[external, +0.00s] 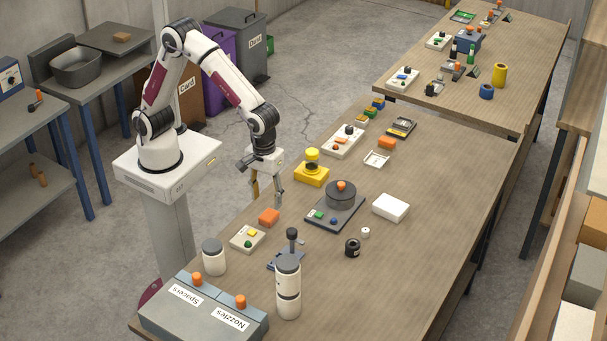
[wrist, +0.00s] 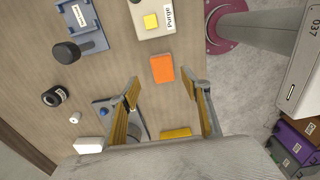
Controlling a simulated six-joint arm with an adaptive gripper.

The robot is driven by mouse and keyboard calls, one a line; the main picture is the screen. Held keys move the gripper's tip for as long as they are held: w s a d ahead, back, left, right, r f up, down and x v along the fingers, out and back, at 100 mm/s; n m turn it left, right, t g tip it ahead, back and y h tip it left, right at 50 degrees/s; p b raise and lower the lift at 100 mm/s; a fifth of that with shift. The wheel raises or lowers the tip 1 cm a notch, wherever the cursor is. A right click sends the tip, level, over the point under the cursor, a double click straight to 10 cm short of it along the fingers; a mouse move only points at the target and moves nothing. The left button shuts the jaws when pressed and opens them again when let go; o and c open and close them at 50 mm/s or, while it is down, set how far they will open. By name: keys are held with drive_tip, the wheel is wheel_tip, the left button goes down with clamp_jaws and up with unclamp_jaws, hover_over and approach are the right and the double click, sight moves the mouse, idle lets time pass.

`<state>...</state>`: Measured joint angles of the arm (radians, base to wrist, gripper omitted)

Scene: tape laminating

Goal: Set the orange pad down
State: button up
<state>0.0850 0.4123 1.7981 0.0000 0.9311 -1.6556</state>
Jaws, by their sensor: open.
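An orange pad (external: 269,216) lies flat on the bench near its left edge, beside a light control box (external: 239,241). In the wrist view the orange pad (wrist: 163,68) shows just beyond the fingertips, with the light box (wrist: 143,31) labelled "Purge" above it. My gripper (external: 269,198) is above the bench edge, a little behind the pad. In the wrist view my gripper (wrist: 160,85) is open, its fingers spread wide with nothing between them.
A dark hotplate-like device (external: 340,200) and a yellow button unit (external: 312,174) stand close to my gripper. A blue stand (external: 281,262) with a black knob, white jars (external: 213,258) and a white box (external: 390,207) are nearby. The bench's right side is clear.

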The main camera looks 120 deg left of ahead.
drive_tip(key=shift+r, duration=0.1)
drive_tip(key=s+a+r+m+t, duration=0.35)
drive_tip(key=s+r+m, duration=0.85)
drive_tip(key=s+r, duration=0.45)
drive_tip(key=s+f+m+t, duration=0.2)
drive_tip(key=s+m, duration=0.4)
drive_tip(key=s, duration=0.3)
drive_tip(key=shift+s+a, duration=0.3)
drive_tip(key=shift+o, duration=0.5)
